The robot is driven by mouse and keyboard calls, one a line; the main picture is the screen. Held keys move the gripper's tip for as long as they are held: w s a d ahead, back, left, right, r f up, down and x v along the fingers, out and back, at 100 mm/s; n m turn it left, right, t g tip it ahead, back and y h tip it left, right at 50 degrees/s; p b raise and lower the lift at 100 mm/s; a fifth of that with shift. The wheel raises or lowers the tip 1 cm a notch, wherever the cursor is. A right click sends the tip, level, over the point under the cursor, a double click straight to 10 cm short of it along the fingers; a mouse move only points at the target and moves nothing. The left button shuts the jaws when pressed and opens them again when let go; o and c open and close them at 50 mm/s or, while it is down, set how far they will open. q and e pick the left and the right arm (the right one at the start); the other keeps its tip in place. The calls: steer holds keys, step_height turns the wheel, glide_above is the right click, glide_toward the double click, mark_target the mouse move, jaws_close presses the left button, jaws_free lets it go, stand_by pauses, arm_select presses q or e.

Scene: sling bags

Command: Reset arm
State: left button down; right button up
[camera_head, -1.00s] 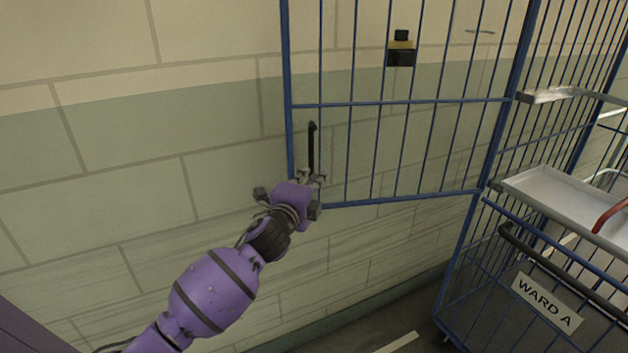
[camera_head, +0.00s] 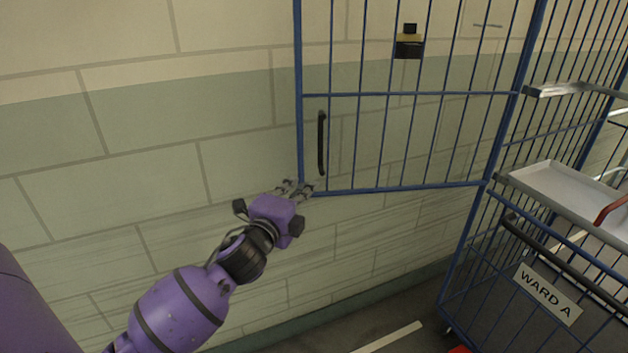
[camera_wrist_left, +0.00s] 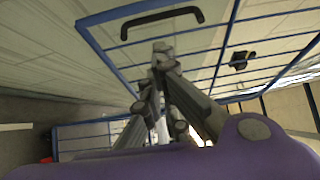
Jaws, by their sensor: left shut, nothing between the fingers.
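My left gripper (camera_head: 295,187) is at the end of the purple arm, near the lower left corner of the open blue barred door (camera_head: 410,94). Its fingers are together with nothing between them; they also show in the left wrist view (camera_wrist_left: 160,55). The black door handle (camera_head: 321,143) stands upright above and to the right of the fingertips, apart from them. In the left wrist view the handle (camera_wrist_left: 161,18) lies beyond the fingertips. My right gripper does not show.
The blue cage trolley (camera_head: 480,230) stands at the right, with a white shelf tray (camera_head: 565,190) and a "WARD A" sign (camera_head: 547,294). A black and yellow latch (camera_head: 409,42) sits on the door. A brick wall (camera_head: 150,170) is behind, with free room at left.

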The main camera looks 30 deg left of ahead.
arm_select(q)
steer(key=s+d+f+n+g+h, duration=0.1)
steer(key=s+d+f+n+g, duration=0.1)
steer(key=s+d+f+n, duration=0.65)
steer(key=s+a+f+n+g+h, duration=0.1)
steer(key=s+f+n+g, duration=0.15)
steer(key=s+f, duration=0.75)
steer(key=s+d+f+n+g+p, duration=0.1)
steer(key=s+d+f+n+g, duration=0.1)
steer(key=s+f, duration=0.7)
steer(key=s+d+f+n+g+p, duration=0.1)
steer(key=s+d+f+n+g, duration=0.2)
steer(key=s+f, duration=0.7)
steer(key=shift+s+d+n, duration=0.3)
steer(key=shift+s+d, duration=0.75)
steer(key=shift+d, duration=0.1)
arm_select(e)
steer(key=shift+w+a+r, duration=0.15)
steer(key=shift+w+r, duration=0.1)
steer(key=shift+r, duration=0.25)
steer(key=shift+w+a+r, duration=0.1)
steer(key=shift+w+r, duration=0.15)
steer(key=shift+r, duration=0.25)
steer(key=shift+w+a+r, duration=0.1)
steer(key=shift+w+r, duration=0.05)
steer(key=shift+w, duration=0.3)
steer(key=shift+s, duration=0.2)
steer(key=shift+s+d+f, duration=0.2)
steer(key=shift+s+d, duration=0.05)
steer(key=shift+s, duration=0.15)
